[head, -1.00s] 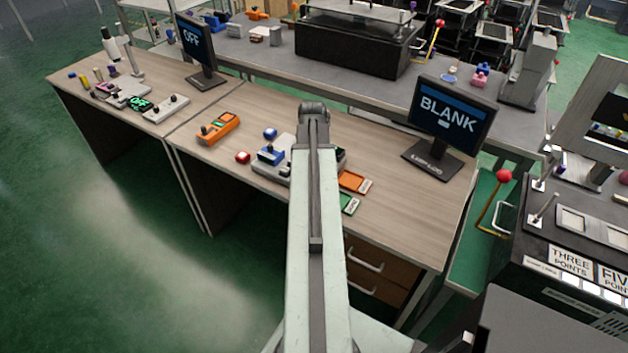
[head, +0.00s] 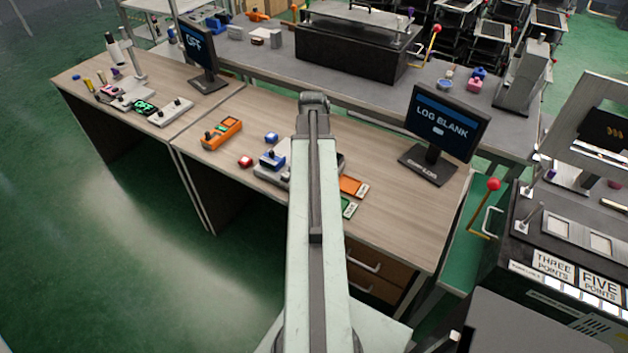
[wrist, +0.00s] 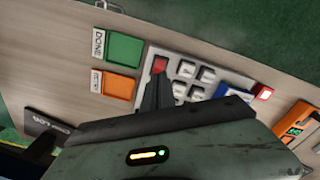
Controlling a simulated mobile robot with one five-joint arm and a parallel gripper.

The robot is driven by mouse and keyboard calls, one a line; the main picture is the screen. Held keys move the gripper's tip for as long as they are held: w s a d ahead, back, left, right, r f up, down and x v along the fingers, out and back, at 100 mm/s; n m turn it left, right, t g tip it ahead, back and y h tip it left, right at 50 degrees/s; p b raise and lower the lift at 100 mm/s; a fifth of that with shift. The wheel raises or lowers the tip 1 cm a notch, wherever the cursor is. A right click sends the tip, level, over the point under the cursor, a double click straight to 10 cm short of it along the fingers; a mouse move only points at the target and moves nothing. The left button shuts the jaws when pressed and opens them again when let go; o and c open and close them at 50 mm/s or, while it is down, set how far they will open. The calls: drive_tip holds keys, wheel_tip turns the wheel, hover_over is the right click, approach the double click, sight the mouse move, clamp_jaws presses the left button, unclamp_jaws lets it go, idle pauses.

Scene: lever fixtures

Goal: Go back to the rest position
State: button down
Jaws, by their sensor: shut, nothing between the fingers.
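My gripper (wrist: 157,88) shows in the wrist view as dark fingers close together, shut and empty. Its tips point at the grey key panel (wrist: 214,76), beside its pale keys. A red patch sits at the fingertips; I cannot tell whether it is a key or part of the fingers. Whether the fingers touch the panel is unclear. In the head view my arm (head: 313,200) reaches out over the wooden desk (head: 385,215), and its far end hides my gripper and much of the panel.
A green tile (wrist: 123,48) and an orange tile (wrist: 118,86) lie beside the panel. A monitor (head: 445,123) reading "LOG BLANK" stands right. A red-knobbed lever (head: 493,185) stands beyond the desk's right edge.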

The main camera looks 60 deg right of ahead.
idle(0.3)
drive_tip(key=w+a+n, duration=0.6)
drive_tip(key=w+a, duration=1.3)
drive_tip(key=a, duration=0.3)
drive_tip(key=w+a+n, duration=0.2)
drive_tip(key=a+n, duration=0.4)
drive_tip(key=a, duration=2.2)
drive_tip(key=shift+w, duration=0.35)
drive_tip(key=shift+d, duration=0.1)
